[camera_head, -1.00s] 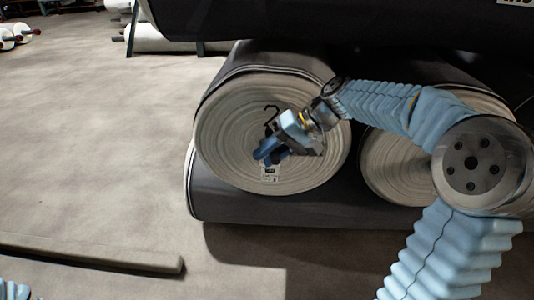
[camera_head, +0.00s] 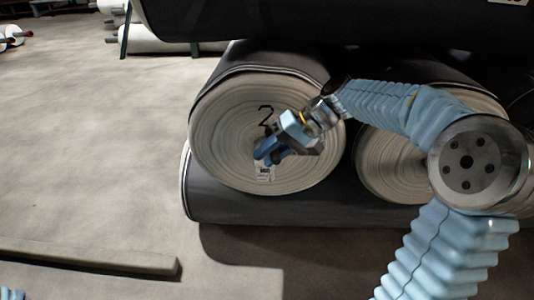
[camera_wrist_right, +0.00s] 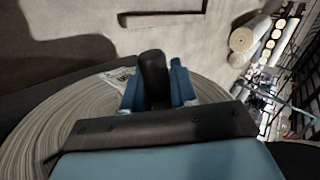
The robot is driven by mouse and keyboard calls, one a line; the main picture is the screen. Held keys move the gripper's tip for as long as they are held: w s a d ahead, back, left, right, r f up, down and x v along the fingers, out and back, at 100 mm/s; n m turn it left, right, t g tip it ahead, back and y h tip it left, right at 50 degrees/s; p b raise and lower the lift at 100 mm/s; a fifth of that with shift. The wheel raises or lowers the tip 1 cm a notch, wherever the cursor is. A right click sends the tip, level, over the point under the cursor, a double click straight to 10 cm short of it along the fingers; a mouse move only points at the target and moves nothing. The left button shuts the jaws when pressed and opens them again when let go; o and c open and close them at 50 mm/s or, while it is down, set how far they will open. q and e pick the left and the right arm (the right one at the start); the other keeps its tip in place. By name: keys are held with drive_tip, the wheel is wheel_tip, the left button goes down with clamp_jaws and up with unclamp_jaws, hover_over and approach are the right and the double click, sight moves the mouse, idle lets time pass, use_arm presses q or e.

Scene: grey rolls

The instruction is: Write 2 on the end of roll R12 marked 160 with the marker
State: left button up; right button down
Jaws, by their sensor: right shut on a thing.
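The roll (camera_head: 222,135) has a pale spiral end facing me, with a small white label (camera_head: 264,173) low on it; its print is too small to read. My left gripper is not in view.
A second roll (camera_head: 375,165) lies to the right, partly behind my arm. Dark rolls lie above (camera_head: 300,18) and below (camera_head: 215,207). A long grey bar (camera_head: 90,260) lies on the floor at lower left.

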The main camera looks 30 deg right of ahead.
sight(277, 163)
drive_tip(key=shift+s+d, duration=0.45)
drive_tip(key=shift+d, duration=0.3)
drive_tip(key=shift+s+a, duration=0.1)
drive_tip(key=shift+s, duration=0.05)
idle(0.3)
drive_tip(key=shift+s+a+b, duration=0.3)
drive_tip(key=shift+s+a, duration=0.1)
drive_tip(key=shift+s, duration=0.2)
drive_tip(key=shift+s+a+b, duration=0.3)
drive_tip(key=shift+s+a, duration=0.05)
drive_tip(key=shift+s, duration=0.2)
drive_tip(key=s+a, duration=0.1)
drive_tip(key=s+a+b, duration=0.1)
drive_tip(key=s, duration=0.1)
drive_tip(key=s+a, duration=0.1)
drive_tip(key=s, duration=0.1)
idle(0.5)
